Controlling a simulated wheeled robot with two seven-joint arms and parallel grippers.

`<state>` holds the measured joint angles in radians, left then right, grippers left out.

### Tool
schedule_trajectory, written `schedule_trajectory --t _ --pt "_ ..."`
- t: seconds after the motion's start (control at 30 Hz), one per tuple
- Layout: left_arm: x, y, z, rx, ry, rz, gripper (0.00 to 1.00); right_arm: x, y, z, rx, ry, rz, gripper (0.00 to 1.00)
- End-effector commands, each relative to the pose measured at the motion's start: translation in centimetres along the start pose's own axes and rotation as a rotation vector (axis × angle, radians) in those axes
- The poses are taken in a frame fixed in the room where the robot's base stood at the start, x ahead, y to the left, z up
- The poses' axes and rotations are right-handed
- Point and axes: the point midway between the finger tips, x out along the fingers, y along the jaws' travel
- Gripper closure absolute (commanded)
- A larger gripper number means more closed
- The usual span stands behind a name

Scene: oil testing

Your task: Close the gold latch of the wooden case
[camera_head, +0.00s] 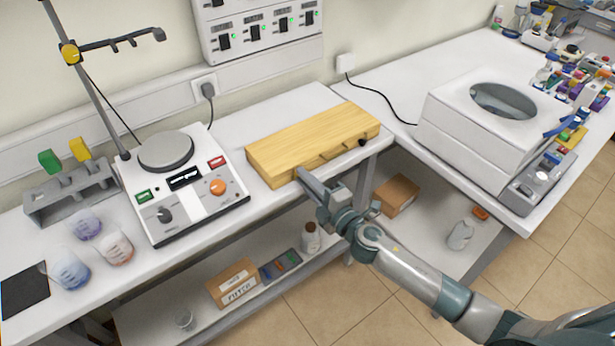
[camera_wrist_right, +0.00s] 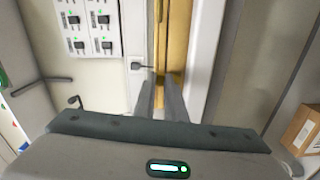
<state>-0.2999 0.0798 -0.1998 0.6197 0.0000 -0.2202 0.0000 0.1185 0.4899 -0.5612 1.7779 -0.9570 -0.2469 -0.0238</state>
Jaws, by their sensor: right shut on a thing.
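The closed wooden case (camera_head: 310,138) lies flat on the white bench, its front side near the bench's front edge. In the right wrist view the case (camera_wrist_right: 177,30) is a narrow yellow strip beyond the fingers. My right gripper (camera_head: 302,173) is at the front side of the case, toward its left end. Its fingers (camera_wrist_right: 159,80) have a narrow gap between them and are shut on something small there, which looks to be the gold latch. The latch itself is hidden by the fingers. My left gripper is out of view.
A hotplate stirrer (camera_head: 185,190) stands left of the case, with several beakers (camera_head: 70,270) beyond it. A large white machine (camera_head: 480,140) stands on the right bench. A dark knob (camera_head: 362,142) is on the case front, near its right end. A lower shelf holds small boxes (camera_head: 232,283).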

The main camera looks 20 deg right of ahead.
Motion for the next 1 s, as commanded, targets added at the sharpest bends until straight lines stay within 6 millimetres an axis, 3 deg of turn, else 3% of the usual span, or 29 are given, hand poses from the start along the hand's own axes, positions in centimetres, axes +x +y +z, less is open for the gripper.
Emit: schedule_trajectory --t 0.3,0.73,0.77,0.83,1.0 --pt "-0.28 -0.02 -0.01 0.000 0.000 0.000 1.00 -0.02 -0.07 -0.41 -0.120 0.001 -0.001 1.00" --pt "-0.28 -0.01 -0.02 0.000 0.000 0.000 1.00 -0.02 -0.12 -0.44 -0.134 0.001 -0.001 1.00" --pt "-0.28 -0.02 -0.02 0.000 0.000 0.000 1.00 -0.02 -0.13 -0.45 -0.134 0.001 -0.001 0.87" --pt "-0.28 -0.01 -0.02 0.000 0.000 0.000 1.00 -0.02 -0.12 -0.44 -0.134 0.001 -0.001 0.70" --pt "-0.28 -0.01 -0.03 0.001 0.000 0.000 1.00 -0.01 -0.09 -0.41 -0.133 0.001 -0.001 0.70"
